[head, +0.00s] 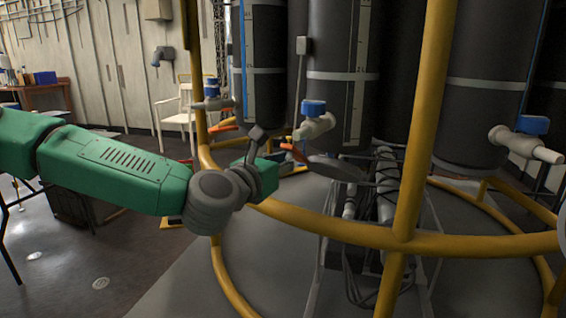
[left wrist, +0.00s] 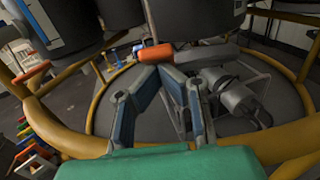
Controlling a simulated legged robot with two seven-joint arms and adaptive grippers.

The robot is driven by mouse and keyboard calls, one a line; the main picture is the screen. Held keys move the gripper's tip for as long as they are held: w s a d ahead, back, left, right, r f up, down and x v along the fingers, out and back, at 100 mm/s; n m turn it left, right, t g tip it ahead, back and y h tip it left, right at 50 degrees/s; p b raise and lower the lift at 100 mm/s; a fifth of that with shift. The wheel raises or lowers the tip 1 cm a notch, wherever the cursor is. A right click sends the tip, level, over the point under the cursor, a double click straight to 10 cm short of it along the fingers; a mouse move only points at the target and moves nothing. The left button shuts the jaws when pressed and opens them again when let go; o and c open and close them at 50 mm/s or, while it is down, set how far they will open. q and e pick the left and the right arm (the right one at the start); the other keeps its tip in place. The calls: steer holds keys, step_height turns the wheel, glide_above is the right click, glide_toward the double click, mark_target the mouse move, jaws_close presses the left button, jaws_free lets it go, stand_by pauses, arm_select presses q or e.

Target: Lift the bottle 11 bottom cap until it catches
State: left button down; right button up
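The cap is most likely the grey rounded piece (head: 335,168) low beneath the dark bottles, with an orange handle (head: 293,152) on its left side. No number shows on it. In the left wrist view the orange handle (left wrist: 155,53) lies just beyond my fingertips, and the grey cap (left wrist: 207,53) extends to its right. My left gripper (head: 271,148) is at the handle's left. In the wrist view its two blue-padded fingers (left wrist: 160,73) slant together with a narrow gap at the tips. Whether they touch or hold the handle is unclear. My right gripper is not in view.
Yellow rails (head: 330,228) ring the bottles, and a yellow post (head: 415,140) stands right of the cap. Valves with blue tops (head: 314,108) jut out above. Grey cylinders and cables (head: 385,190) fill the centre below. Open floor (head: 110,270) lies at the lower left.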

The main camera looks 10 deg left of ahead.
arm_select(q)
steer(key=shift+s+a+f+b, duration=0.1)
steer(key=shift+s+f+b, duration=0.05)
steer(key=shift+f+b, duration=0.85)
steer(key=shift+s+f+b, duration=0.15)
steer(key=shift+f+b, duration=0.7)
steer(key=shift+f, duration=0.15)
steer(key=shift+s, duration=0.1)
steer(key=v, duration=1)
